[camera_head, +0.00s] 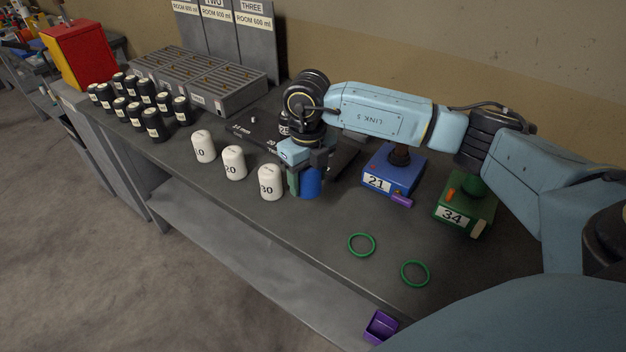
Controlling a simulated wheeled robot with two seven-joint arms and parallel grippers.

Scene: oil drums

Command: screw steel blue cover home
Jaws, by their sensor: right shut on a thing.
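My right gripper (307,168) points down over the table's front part, left of the two boxed units. It is shut on a blue cylinder (311,184), which shows below and between the fingers. A narrow green piece (293,180) shows at the left finger. The cylinder's top is hidden by the gripper, so I cannot tell a separate steel blue cover from the body or how it is seated. My left gripper is not in view.
White drums marked 0 (203,147), 20 (234,163) and 30 (271,183) stand left of the gripper. A blue box 21 (393,172) and green box 34 (463,209) stand right. Green rings (361,234) lie in front. Black drums (153,125) crowd the left.

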